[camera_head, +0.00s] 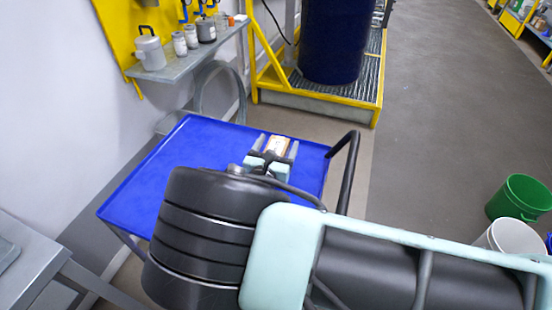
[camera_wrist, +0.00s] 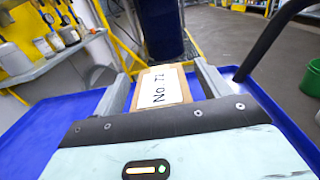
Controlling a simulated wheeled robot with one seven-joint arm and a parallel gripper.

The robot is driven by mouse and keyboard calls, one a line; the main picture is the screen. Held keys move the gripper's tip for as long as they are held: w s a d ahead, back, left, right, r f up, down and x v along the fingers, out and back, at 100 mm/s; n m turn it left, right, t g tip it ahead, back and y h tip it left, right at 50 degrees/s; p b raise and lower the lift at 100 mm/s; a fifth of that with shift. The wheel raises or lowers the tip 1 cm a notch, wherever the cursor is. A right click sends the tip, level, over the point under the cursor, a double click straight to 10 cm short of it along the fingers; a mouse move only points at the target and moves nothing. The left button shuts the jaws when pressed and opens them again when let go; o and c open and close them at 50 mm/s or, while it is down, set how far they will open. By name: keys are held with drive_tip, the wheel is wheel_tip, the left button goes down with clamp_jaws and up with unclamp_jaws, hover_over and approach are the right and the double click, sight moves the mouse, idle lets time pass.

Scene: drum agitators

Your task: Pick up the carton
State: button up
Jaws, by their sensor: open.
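The carton (camera_wrist: 162,88) is a small tan box with a white label reading "No 72" in the wrist view. It is over the blue cart top, and in the head view the carton (camera_head: 277,146) shows between my gripper's fingers. My gripper (camera_head: 275,148) is open, with one finger on each side of the carton. In the wrist view my gripper (camera_wrist: 160,80) has its left finger close to the carton's left side and its right finger near the right side. I cannot tell whether either finger touches it. The carton's near end is hidden by the gripper body.
The blue cart top (camera_head: 150,180) is otherwise bare around the carton, with a black handle (camera_head: 347,165) at its right. A grey shelf (camera_head: 190,62) with jars stands at the back left. A dark blue drum (camera_head: 333,40) stands on a yellow-edged grating behind. Buckets (camera_head: 520,198) stand at right.

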drive_tip(key=c, duration=1.1)
drive_tip(key=shift+r, duration=0.15)
drive_tip(key=shift+c, duration=0.2)
